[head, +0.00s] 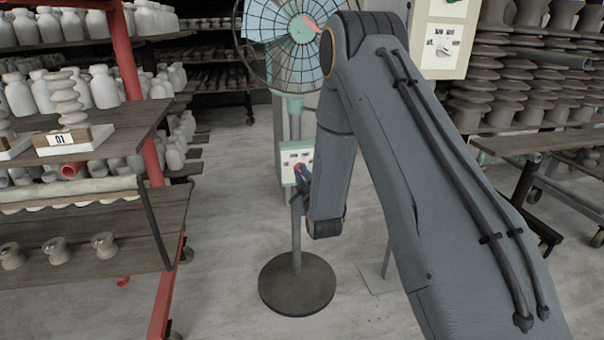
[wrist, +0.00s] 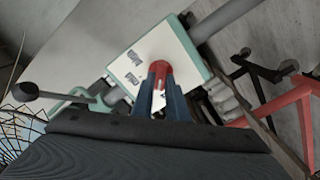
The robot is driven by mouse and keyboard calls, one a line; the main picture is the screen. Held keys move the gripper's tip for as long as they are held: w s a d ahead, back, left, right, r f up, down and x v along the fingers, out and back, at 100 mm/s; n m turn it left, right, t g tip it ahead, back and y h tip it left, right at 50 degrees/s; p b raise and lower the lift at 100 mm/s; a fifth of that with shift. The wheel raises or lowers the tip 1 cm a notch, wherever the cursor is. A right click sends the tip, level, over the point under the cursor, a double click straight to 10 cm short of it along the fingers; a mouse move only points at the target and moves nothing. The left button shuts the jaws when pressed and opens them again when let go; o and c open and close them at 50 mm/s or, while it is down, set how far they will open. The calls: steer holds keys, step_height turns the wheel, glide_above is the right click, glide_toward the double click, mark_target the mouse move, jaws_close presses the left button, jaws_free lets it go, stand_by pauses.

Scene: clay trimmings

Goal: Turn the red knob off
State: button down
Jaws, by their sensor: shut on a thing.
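The red knob (head: 299,168) sits on the white front of a control box (head: 288,160) with pale green sides, on the post of a standing fan (head: 296,225). In the wrist view the red knob (wrist: 160,67) is between the two blue fingers of my gripper (wrist: 161,80), which is shut on it. My gripper (head: 302,174) also shows small at the box in the head view. The box face (wrist: 128,68) carries dark markings too small to read. The fingers cover part of the knob, so I cannot tell which mark it points at.
A second box with a pale knob (head: 445,48) hangs at the upper right. A rack with red posts (head: 128,60) and white bottles stands on the left. Shelves of grey clay pieces (head: 490,95) stand on the right. The floor around the round fan base (head: 297,285) is mostly clear.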

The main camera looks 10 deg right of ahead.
steer(key=shift+a+f+n+p, duration=0.1)
steer(key=shift+n+p, duration=0.3)
steer(key=shift+n, duration=1.8)
steer(key=c, duration=1.7)
jaws_free()
steer(key=shift+c, duration=0.2)
steer(key=s, duration=0.7)
steer(key=shift+s+p, duration=0.35)
steer(key=shift+s, duration=0.05)
